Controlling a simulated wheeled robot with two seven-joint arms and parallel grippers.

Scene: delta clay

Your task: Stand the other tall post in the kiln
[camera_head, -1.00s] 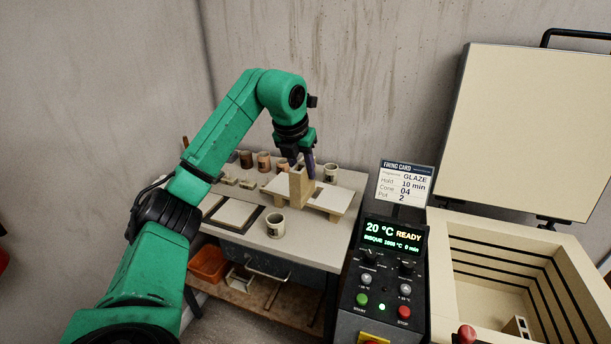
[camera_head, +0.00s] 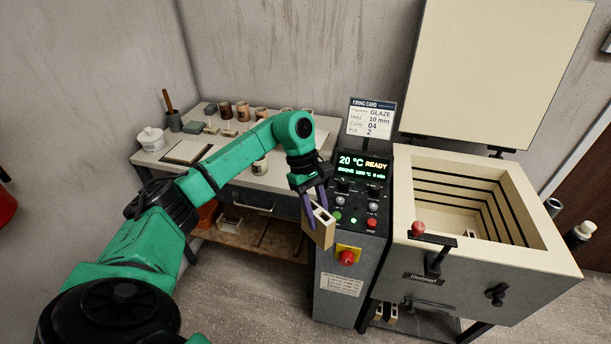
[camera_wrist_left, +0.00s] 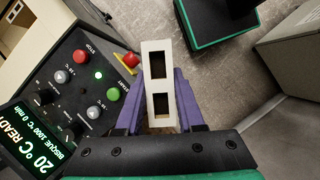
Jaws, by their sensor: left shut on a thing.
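My left gripper (camera_head: 316,205) is shut on a tall post (camera_head: 322,230), a tan block with square holes in its end. The post hangs in front of the control panel, clear of the table. In the left wrist view the post (camera_wrist_left: 158,60) stands between the purple fingers (camera_wrist_left: 160,105), its two-holed end toward the camera. The kiln (camera_head: 480,165) is open at the right, its lid raised behind it. Its chamber shows dark grooves along the walls. A small part of a light piece (camera_head: 462,222) shows low in the chamber. My right gripper is not in view.
The control panel (camera_head: 362,190) stands between the post and the kiln, reading 20 °C READY. A firing card (camera_head: 370,118) stands above it. The worktable (camera_head: 150,155) with pots is behind my arm.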

